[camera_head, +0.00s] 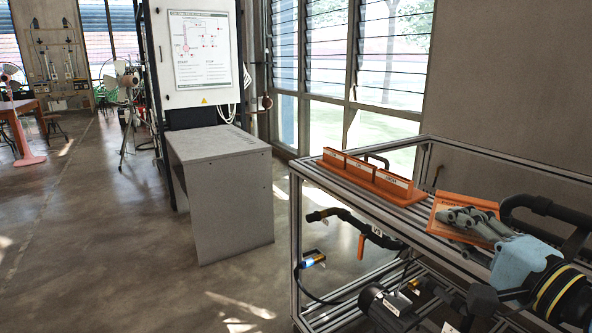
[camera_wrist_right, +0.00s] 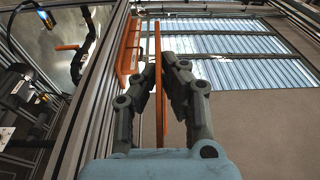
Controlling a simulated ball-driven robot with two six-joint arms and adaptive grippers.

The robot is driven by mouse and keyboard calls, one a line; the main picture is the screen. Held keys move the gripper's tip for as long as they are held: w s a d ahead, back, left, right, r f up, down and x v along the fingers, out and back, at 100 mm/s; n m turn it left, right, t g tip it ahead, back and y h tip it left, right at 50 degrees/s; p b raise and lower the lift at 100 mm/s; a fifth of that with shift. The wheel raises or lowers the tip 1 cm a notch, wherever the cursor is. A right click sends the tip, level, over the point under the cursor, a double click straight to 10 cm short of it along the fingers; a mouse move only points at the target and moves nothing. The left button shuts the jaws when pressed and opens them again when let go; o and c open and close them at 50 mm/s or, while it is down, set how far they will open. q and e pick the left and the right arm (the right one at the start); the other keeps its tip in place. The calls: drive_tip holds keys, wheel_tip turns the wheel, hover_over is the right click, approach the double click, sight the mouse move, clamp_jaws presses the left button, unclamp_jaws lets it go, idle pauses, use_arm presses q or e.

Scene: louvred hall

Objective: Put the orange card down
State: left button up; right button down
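The orange card (camera_head: 466,202) is at the right in the head view, with dark lettering along its top edge. My right gripper (camera_head: 468,218) is in front of it and covers part of its face. In the right wrist view the card (camera_wrist_right: 158,88) shows edge-on, as a thin upright strip between the two fingers of my right gripper (camera_wrist_right: 159,68). The fingers look closed on it from both sides. Whether the card's lower edge touches the cart top is hidden. My left gripper is not in view.
A metal-framed cart (camera_head: 298,235) stands at the right. A long orange rack (camera_head: 372,178) with white labels lies on its top, left of the card. A black hose (camera_head: 345,217) and a motor (camera_head: 385,308) are lower down. A grey cabinet (camera_head: 232,200) stands left of the cart.

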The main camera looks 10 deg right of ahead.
sight(443, 227)
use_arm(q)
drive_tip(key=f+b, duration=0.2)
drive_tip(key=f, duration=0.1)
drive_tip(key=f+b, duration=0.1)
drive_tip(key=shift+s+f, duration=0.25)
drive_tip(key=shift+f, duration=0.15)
use_arm(e)
drive_tip(key=s+a+r+n+g+y, duration=0.1)
drive_tip(key=s+a+r+n+y, duration=0.2)
drive_tip(key=a, duration=0.6)
drive_tip(key=shift+a+n+g+y, duration=0.2)
drive_tip(key=shift+n+g+y, duration=0.2)
drive_tip(key=shift+y, duration=0.7)
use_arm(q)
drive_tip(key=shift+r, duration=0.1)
use_arm(e)
drive_tip(key=shift+d, duration=0.1)
